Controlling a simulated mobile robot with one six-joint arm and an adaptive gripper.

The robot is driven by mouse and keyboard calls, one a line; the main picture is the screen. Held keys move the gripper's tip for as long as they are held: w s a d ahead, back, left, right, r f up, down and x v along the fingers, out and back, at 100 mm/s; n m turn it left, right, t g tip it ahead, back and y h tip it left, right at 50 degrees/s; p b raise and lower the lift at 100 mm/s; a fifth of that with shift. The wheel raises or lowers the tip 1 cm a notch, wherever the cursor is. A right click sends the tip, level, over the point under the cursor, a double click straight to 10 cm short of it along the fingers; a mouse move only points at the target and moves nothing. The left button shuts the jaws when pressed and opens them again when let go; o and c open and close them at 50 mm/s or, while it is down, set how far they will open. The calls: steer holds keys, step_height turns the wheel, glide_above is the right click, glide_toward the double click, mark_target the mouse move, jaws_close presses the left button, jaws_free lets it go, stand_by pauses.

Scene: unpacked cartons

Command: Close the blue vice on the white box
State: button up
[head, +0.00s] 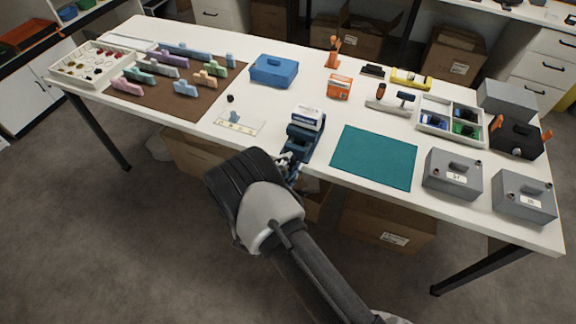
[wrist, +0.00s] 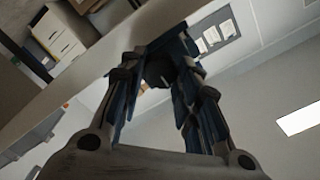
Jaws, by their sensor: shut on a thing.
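The blue vice (head: 302,144) stands near the front edge of the white table. The white box (head: 308,113) sits at its top, between or against the jaws; I cannot tell whether both jaws touch it. My gripper (head: 287,160) is at the near side of the vice, reaching over the table's front edge. In the wrist view my gripper (wrist: 158,72) has its fingers on either side of a dark round part (wrist: 160,70), which looks like the vice's handle. Blue vice parts show behind the fingers. The white box is not clear in the wrist view.
A green mat (head: 374,157) lies right of the vice, and grey boxes (head: 453,174) stand beyond it. A small white card (head: 236,122) and a brown mat (head: 190,98) with coloured pieces lie left. A blue case (head: 274,70) stands behind.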

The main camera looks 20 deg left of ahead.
steer(key=o, duration=1.1)
steer(key=s, duration=0.8)
steer(key=s+a, duration=0.1)
steer(key=s, duration=0.3)
